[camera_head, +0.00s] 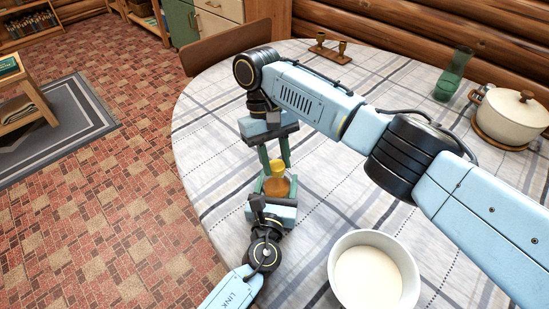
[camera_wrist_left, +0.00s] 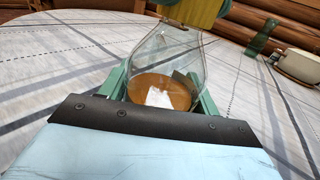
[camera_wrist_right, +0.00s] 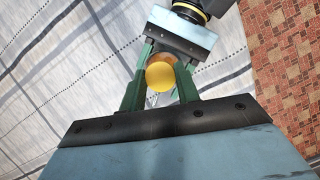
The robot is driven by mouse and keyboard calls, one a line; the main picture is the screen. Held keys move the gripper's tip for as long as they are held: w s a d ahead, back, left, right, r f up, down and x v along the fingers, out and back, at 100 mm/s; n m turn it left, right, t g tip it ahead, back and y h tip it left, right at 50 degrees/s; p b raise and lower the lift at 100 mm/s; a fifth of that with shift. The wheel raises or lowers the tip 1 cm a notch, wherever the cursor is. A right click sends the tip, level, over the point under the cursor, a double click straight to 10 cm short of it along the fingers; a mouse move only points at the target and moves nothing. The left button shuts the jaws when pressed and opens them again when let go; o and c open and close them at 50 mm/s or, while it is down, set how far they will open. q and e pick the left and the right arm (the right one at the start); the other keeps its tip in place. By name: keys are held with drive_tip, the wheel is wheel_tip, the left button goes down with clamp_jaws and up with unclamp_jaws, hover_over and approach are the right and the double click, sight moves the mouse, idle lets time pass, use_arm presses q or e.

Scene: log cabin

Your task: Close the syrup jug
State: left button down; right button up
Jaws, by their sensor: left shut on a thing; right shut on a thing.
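The syrup jug (camera_head: 277,187) is clear glass with amber syrup low inside and stands upright near the table's left edge. It fills the middle of the left wrist view (camera_wrist_left: 165,62). My left gripper (camera_head: 275,186) is shut around its body from the near side. A yellow lid (camera_head: 278,167) is at the jug's mouth; it also shows in the left wrist view (camera_wrist_left: 192,12) and as a round yellow top in the right wrist view (camera_wrist_right: 160,77). My right gripper (camera_wrist_right: 163,72) is shut on the lid from above. I cannot tell how firmly the lid sits.
A white bowl of pale liquid (camera_head: 374,271) stands at the front right. A green glass (camera_head: 454,74) and a cream lidded pot (camera_head: 508,115) are at the back right. A small wooden holder (camera_head: 328,47) is at the back. The checked tablecloth (camera_head: 215,165) left of the jug is bare.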

drive_tip(key=m, duration=0.2)
drive_tip(key=m+y, duration=0.1)
drive_tip(key=m, duration=0.1)
drive_tip(key=shift+d+g+y, duration=0.1)
drive_tip(key=shift+g+y, duration=0.2)
drive_tip(key=m+y, duration=0.2)
drive_tip(key=m, duration=0.4)
drive_tip(key=shift+d+f, duration=0.1)
drive_tip(key=m, duration=0.2)
drive_tip(key=m+t+y, duration=0.1)
drive_tip(key=m, duration=0.1)
drive_tip(key=shift+s+y, duration=0.15)
drive_tip(key=shift+y, duration=0.15)
drive_tip(key=m+t, duration=0.1)
drive_tip(key=m, duration=0.1)
drive_tip(key=m+y, duration=0.1)
drive_tip(key=m, duration=0.1)
drive_tip(key=shift+d+m+t, duration=0.1)
drive_tip(key=shift+m+t, duration=0.2)
drive_tip(key=shift+t, duration=0.1)
drive_tip(key=o, duration=0.9)
drive_tip(key=shift+o, duration=0.2)
drive_tip(key=shift+r, duration=2.3)
drive_tip(key=shift+c, duration=0.2)
